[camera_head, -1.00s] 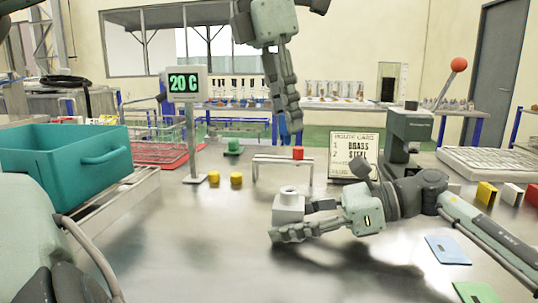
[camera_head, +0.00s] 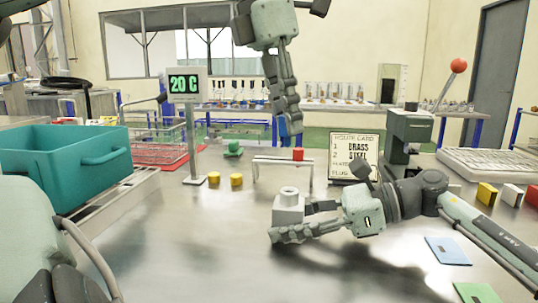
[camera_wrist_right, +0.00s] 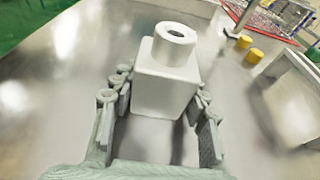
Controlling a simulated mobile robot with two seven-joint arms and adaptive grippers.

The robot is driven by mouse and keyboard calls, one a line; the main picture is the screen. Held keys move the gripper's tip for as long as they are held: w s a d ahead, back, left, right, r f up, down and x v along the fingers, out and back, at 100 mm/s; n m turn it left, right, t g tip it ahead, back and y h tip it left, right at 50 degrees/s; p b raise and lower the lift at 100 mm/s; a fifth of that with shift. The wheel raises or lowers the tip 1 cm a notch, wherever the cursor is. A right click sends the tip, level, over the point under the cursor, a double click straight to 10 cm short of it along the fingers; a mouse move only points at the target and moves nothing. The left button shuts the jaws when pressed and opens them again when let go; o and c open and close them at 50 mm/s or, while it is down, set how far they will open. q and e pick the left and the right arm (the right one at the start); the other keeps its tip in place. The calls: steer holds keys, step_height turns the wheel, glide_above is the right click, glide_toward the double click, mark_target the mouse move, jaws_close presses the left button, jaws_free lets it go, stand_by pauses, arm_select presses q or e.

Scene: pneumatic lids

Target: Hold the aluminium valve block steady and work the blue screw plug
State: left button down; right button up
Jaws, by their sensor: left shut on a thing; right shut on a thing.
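The aluminium valve block (camera_head: 287,213) is a pale grey cube with a round collar on top; it stands on the metal bench. In the right wrist view the block (camera_wrist_right: 165,82) shows a dark open hole in its collar. My right gripper (camera_head: 298,224) is shut on the block from the right, a finger on either side. My left gripper (camera_head: 289,122) hangs from above, pointing down, shut on the blue screw plug (camera_head: 283,129), of which only a little shows. The plug is clear above the block, apart from it.
A low metal bridge (camera_head: 283,159) with a red piece (camera_head: 298,154) stands behind the block. Two yellow pieces (camera_head: 236,179) and a display post (camera_head: 188,145) are to its left. A teal crate (camera_head: 65,165) stands far left.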

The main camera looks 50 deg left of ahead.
arm_select(q)
steer(key=shift+f, duration=0.15)
steer(key=shift+s+x, duration=0.25)
steer(key=shift+x, duration=1.2)
steer(key=shift+s+x, duration=0.2)
steer(key=shift+x, duration=1.25)
steer(key=shift+a+f, duration=0.15)
steer(key=shift+f, duration=1.3)
steer(key=m, duration=0.3)
steer(key=shift+w+m+h, duration=0.1)
steer(key=shift+m+h, duration=0.2)
steer(key=shift+h, duration=0.1)
steer(key=m+g, duration=0.1)
steer(key=m, duration=0.3)
steer(key=shift+a+h, duration=0.1)
steer(key=shift+h, duration=0.2)
